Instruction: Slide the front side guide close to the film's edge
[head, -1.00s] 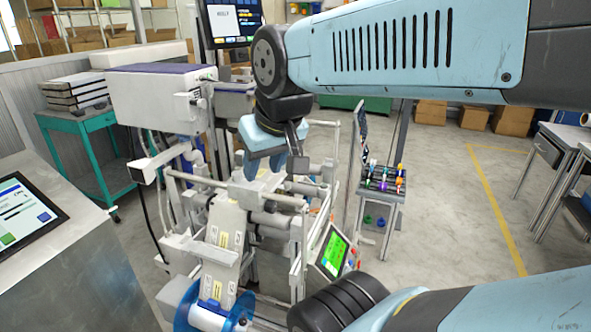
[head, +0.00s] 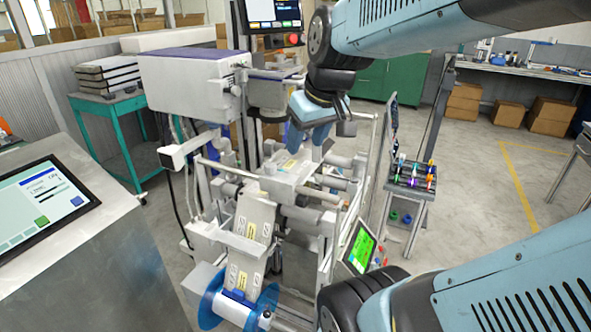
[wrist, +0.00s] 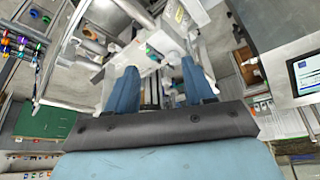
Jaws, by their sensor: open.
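My gripper (head: 308,148) hangs over the top of the grey machine (head: 292,180), its two blue fingers pointing down. In the wrist view the fingers (wrist: 160,78) are spread apart with nothing held between them. The pale film (head: 250,230), with yellow labels, runs up from a blue-flanged reel (head: 240,308) at the machine's lower front. A white block with a yellow label shows beyond the fingers in the wrist view (wrist: 178,14). I cannot tell the front side guide apart from the other small parts around the film, and the fingers partly cover that area.
Metal rails and rollers (head: 305,215) surround the film path. A green-lit screen (head: 361,248) stands at the machine's right. A touchscreen counter (head: 85,270) is at the left, and a rack with colored items (head: 412,176) at the right. Open floor lies further right.

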